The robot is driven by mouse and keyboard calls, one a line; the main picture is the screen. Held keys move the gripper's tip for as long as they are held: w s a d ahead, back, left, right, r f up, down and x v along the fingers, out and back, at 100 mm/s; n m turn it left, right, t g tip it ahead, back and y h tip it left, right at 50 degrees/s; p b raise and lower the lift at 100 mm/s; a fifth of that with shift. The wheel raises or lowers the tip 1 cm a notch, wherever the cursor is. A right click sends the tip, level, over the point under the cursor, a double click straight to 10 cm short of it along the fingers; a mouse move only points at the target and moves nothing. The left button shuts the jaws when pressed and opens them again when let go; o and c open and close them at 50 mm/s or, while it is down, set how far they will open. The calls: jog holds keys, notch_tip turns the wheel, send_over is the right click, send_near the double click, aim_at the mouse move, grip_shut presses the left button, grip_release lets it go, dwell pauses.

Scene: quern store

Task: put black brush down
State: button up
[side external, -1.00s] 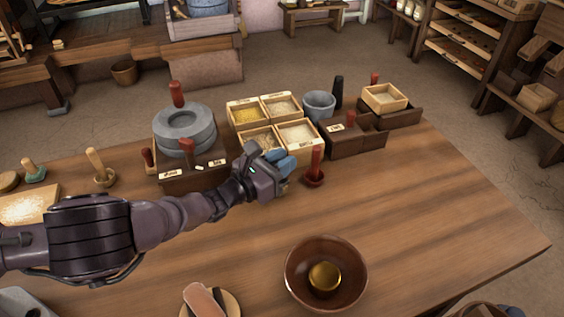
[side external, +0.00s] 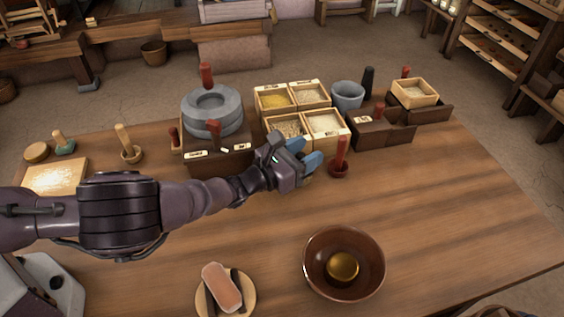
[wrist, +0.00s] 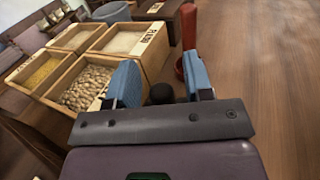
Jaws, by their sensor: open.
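My gripper (side external: 310,160) is low over the table, just left of an upright red-handled tool in a red base (side external: 340,157). Its two blue fingers are apart in the wrist view (wrist: 164,82). A dark rounded top (wrist: 161,94) shows between them with space on both sides; it may be the black brush, but its lower part is hidden. In the side view, the fingers and wrist mostly cover that spot.
Open wooden boxes of grain (side external: 326,123) stand close behind my gripper. A stone quern (side external: 212,110) is to the left, dark drawers (side external: 375,130) to the right. A brown bowl (side external: 318,280) and a round board (side external: 246,303) are in front. The table's right side is clear.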

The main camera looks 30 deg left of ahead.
jog(key=v, duration=1.1)
jog(key=shift+s+a, duration=0.1)
jog(key=shift+s, duration=0.1)
